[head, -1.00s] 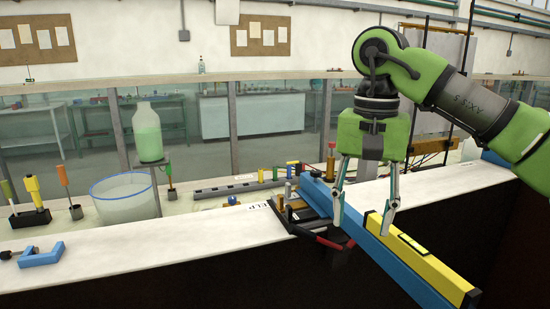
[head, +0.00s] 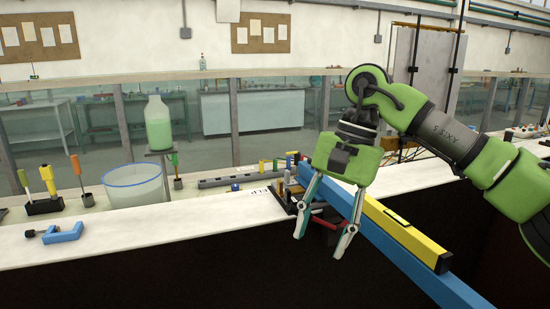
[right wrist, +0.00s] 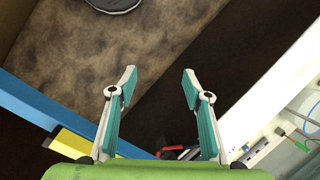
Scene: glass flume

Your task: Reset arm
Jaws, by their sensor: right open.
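My right gripper (head: 320,246) is open and empty, with its two fingers pointing down and apart. It is tilted in front of the blue beam (head: 420,272), to the left of the yellow spirit level (head: 408,238) that lies along the beam. In the right wrist view the open fingers (right wrist: 159,76) have nothing between them. The blue beam (right wrist: 28,98) and yellow level (right wrist: 75,146) show there at the left. My left gripper is not in view.
A white bench top (head: 130,245) runs along the left, with a blue clamp (head: 62,232), a glass bowl (head: 135,187) and a bottle of green liquid (head: 158,125) on a stand. A red-handled tool (head: 325,221) lies behind the right gripper. Dark open space lies below the bench edge.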

